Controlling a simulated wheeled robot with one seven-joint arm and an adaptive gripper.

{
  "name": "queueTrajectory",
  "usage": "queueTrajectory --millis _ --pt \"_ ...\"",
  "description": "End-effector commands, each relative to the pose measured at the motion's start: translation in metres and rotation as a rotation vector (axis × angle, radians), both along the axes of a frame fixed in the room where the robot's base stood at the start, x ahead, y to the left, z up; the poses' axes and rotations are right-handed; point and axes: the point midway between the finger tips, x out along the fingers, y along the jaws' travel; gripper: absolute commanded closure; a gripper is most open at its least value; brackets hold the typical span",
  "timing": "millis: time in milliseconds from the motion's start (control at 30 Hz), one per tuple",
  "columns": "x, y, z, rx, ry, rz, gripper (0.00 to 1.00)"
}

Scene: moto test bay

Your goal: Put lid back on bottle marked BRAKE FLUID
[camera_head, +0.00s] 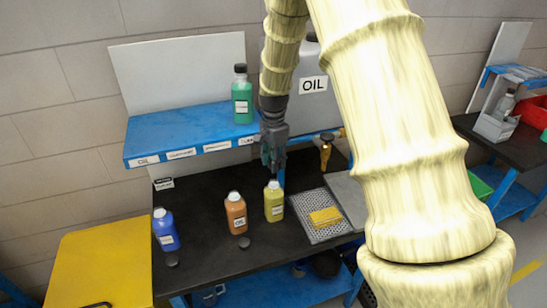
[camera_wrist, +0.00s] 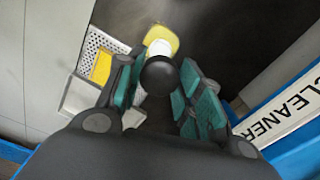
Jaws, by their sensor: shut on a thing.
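A yellow bottle (camera_head: 274,205) with a bare pale neck stands upright on the black bench top; its label is too small to read. In the wrist view the yellow bottle (camera_wrist: 162,34) shows its white neck just beyond the fingertips. My gripper (camera_head: 272,165) hangs above this bottle, pointing down. In the wrist view my gripper (camera_wrist: 158,88) is shut on a round black lid (camera_wrist: 159,75). The lid lies close to the white neck and partly overlaps it in view; whether they touch I cannot tell.
An orange bottle (camera_head: 236,215) and a blue bottle (camera_head: 165,230), both uncapped, stand left, with dark lids (camera_head: 243,242) (camera_head: 172,261) nearby. A perforated tray (camera_head: 309,207) with a yellow sponge (camera_head: 325,216) lies right. A capped green bottle (camera_head: 242,98) stands on the blue shelf (camera_head: 180,130).

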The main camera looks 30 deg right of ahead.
Motion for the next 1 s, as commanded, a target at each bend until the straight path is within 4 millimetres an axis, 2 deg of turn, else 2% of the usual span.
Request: queueTrajectory --millis 533,1000 --pt "-0.002 -0.002 -0.040 0.000 0.001 -0.001 0.73" --pt "-0.001 -0.002 -0.060 0.000 0.000 -0.001 0.73"
